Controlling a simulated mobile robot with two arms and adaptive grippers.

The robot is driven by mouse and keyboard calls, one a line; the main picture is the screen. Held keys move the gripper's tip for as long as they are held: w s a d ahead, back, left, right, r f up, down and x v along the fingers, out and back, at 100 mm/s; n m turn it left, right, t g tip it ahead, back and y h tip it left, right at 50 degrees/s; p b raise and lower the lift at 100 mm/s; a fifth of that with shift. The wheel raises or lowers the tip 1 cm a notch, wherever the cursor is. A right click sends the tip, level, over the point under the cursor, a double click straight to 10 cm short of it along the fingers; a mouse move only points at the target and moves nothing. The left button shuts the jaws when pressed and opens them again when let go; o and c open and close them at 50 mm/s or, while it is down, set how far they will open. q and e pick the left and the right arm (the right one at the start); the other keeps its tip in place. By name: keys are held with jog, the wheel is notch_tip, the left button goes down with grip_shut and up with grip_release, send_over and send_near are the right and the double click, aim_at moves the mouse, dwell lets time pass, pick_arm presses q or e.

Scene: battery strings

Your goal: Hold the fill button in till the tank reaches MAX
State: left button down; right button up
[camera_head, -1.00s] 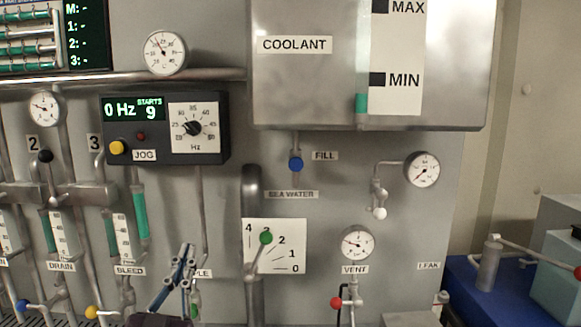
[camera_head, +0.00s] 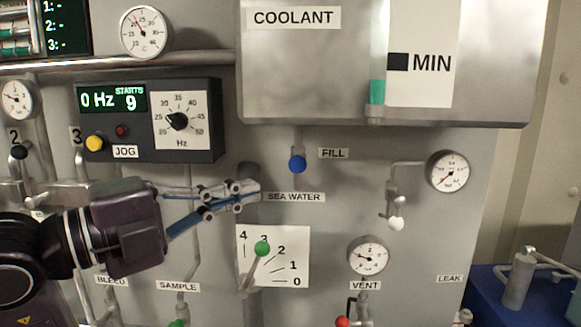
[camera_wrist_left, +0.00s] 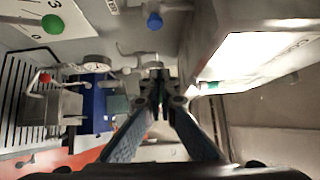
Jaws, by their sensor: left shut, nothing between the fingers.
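The blue fill button (camera_head: 297,164) sticks out under the coolant tank (camera_head: 300,82), left of the FILL label (camera_head: 333,153). The tank's green level strip (camera_head: 377,92) ends a little below the MIN mark (camera_head: 398,62); the MAX mark is out of view. My left gripper (camera_head: 256,191) is shut and empty, its tips left of and slightly below the button, apart from it in the picture. In the left wrist view the shut fingertips (camera_wrist_left: 160,82) show, with the blue button (camera_wrist_left: 154,21) above them. My right gripper is not in view.
A green-knobbed sea water lever (camera_head: 262,248) stands below the gripper tips. A gauge with a white-knobbed valve (camera_head: 396,223) is to the right, and a red vent knob (camera_head: 342,322) is low. The jog box (camera_head: 150,120) is up and left.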

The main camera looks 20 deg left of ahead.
pick_arm(q)
jog(key=shift+w+a+n+y, duration=0.15)
jog(key=shift+a+n+y, duration=0.4)
jog(key=shift+a, duration=0.25)
